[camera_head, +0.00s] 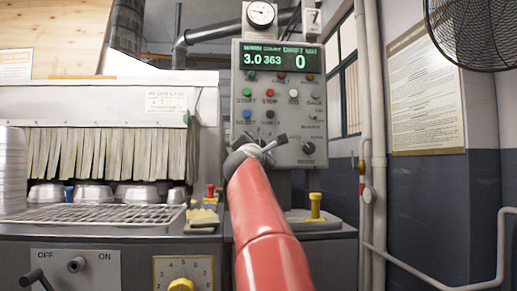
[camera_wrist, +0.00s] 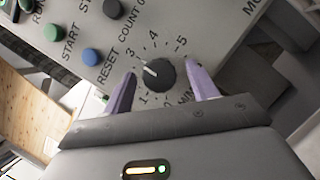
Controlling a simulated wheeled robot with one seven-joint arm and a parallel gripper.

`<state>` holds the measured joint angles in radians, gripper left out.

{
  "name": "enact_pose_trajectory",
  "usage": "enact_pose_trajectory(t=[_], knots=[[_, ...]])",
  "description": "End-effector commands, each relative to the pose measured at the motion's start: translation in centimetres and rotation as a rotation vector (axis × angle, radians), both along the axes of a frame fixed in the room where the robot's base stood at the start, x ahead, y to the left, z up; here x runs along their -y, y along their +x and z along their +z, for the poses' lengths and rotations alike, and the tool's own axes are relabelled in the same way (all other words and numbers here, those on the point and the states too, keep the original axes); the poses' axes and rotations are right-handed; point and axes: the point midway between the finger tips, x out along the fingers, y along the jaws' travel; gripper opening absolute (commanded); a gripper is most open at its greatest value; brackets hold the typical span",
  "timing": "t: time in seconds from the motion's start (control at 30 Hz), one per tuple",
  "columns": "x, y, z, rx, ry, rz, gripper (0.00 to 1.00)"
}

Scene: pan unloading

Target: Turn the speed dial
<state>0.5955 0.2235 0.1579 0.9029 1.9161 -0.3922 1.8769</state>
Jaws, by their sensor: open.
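A black round dial (camera_wrist: 160,75) sits on the grey control panel (camera_wrist: 215,25), with numbers around it up to 5. Its white pointer line points up-left, near the 3. My gripper (camera_wrist: 161,71) is open, with one purple finger on each side of the dial; I cannot tell whether they touch it. In the head view my gripper (camera_head: 264,146) is at the lower part of the control panel (camera_head: 245,130), and it hides this dial. The green display (camera_head: 283,58) reads 3.0, 363 and 0.
Green, red and blue buttons (camera_head: 247,115) and small switches lie above and left of my gripper. Another black knob (camera_head: 308,148) is to its right. A yellow dial (camera_head: 181,285) is on the lower cabinet. A wire rack (camera_head: 130,214) and pans (camera_head: 90,193) stand left.

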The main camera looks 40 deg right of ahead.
Motion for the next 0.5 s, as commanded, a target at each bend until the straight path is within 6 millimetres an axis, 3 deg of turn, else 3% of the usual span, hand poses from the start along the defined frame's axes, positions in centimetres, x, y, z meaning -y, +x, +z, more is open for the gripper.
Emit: enact_pose_trajectory(t=[0.5], knots=[[-5.1, -4.6, -2.1, 0.000, -0.001, 0.001, 0.58]])
